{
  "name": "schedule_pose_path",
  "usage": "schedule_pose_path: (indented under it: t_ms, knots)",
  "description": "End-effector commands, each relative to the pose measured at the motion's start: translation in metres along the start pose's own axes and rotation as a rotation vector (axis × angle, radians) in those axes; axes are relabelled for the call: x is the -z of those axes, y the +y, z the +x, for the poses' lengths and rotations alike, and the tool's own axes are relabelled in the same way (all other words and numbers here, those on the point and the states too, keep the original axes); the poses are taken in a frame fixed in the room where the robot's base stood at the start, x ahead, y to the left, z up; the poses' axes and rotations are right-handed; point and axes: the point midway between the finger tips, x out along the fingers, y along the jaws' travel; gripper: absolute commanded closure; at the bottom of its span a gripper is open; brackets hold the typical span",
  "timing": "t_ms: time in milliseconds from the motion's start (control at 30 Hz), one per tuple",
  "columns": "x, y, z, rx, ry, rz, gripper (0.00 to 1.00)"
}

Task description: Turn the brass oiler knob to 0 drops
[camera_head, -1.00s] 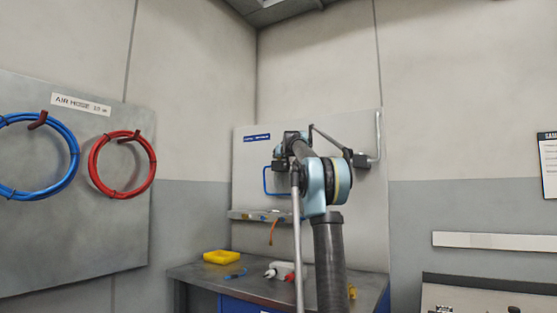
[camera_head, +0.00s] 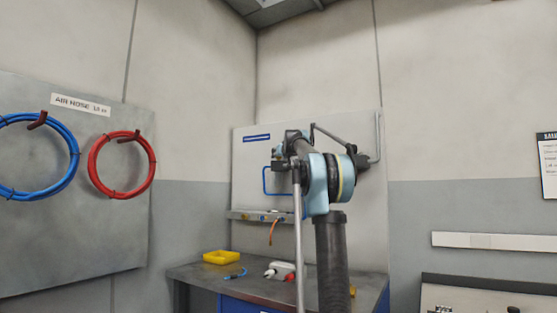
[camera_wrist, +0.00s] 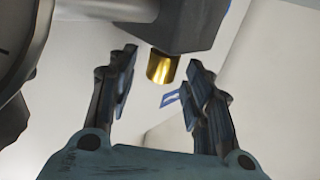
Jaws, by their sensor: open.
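The brass oiler knob (camera_wrist: 162,67) shows in the wrist view as a short gold cylinder under a dark grey housing (camera_wrist: 165,22). My gripper (camera_wrist: 160,78) is open, with one finger on each side of the knob in the picture. Gaps show between the knob and both fingers. I cannot tell whether the knob lies at the depth of the fingertips. No drop scale or mark on the knob can be read. In the head view my arm hides the knob, and my gripper cannot be made out clearly there.
A grey panel (camera_head: 365,235) stands behind my arm, with pipes and a blue tube loop. Below it, a workbench (camera_head: 195,272) holds a yellow tray (camera_head: 220,257) and a white bottle (camera_head: 281,269). Blue (camera_head: 72,155) and red (camera_head: 91,165) hoses hang at left.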

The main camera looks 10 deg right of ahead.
Motion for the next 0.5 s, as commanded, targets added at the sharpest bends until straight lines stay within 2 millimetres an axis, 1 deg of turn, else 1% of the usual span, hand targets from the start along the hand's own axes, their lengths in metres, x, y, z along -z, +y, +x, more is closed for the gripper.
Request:
schedule_pose_path:
  t_ms: [100,500]
  knots:
    - [0.000,0.000,-0.018,0.000,0.000,0.000,0.54]
    - [-0.001,0.000,-0.072,0.000,-0.001,0.001,0.54]
